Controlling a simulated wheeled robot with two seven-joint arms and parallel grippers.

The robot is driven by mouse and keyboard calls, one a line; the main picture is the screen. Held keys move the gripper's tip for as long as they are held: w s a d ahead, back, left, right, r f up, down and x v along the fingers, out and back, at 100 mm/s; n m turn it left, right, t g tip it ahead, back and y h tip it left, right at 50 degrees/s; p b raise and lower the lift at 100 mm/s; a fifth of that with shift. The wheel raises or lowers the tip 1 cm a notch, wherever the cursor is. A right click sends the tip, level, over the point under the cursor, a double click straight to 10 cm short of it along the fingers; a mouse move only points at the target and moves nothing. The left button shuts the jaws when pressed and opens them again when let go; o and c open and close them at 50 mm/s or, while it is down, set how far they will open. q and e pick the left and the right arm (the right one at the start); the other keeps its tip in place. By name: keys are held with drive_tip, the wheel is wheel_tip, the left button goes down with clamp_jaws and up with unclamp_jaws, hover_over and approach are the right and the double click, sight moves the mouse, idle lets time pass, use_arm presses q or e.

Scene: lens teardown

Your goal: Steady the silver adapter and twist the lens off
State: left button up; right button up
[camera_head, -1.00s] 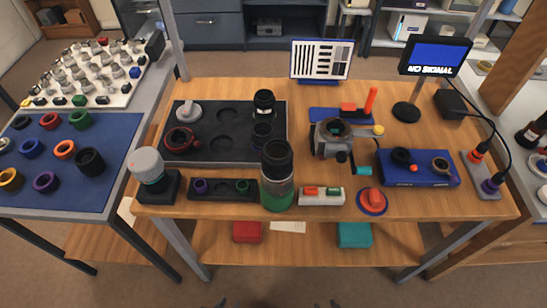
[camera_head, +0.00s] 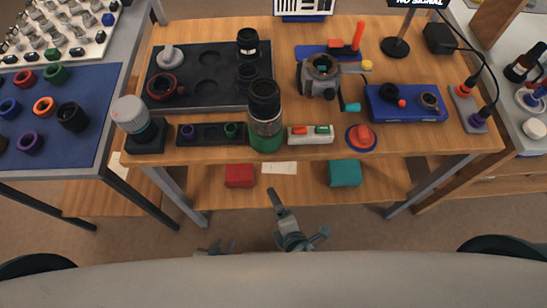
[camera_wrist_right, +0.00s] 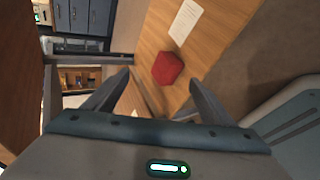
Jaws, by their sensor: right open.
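The black lens (camera_head: 264,98) stands upright near the table's front edge. Below it is a silver-grey band (camera_head: 265,127), which looks like the adapter, above a green base (camera_head: 266,143).
A grey clamp-like device (camera_head: 320,75) stands right of the lens. A black tray (camera_head: 210,100) lies to its left. A red block (camera_head: 240,176) sits on the lower shelf and also shows in the wrist view (camera_wrist_right: 167,68). A teal block (camera_head: 345,173) is there too.

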wheel_tip(320, 180, up, 36)
drive_tip(key=s+a+n+t+h, duration=0.1)
drive_tip(key=n+t, duration=0.6)
drive_tip(key=n, duration=0.7)
drive_tip(key=shift+s+a+f+n+h, duration=0.15)
drive_tip(key=shift+n+h, duration=0.15)
drive_tip(key=shift+n, duration=0.1)
drive_tip(key=shift+w+a, duration=0.25)
drive_tip(key=shift+w, duration=1.75)
drive_tip(key=shift+w+a, duration=0.2)
drive_tip(key=shift+w, duration=1.8)
drive_tip(key=shift+w+a, duration=0.25)
drive_tip(key=shift+w, duration=1.75)
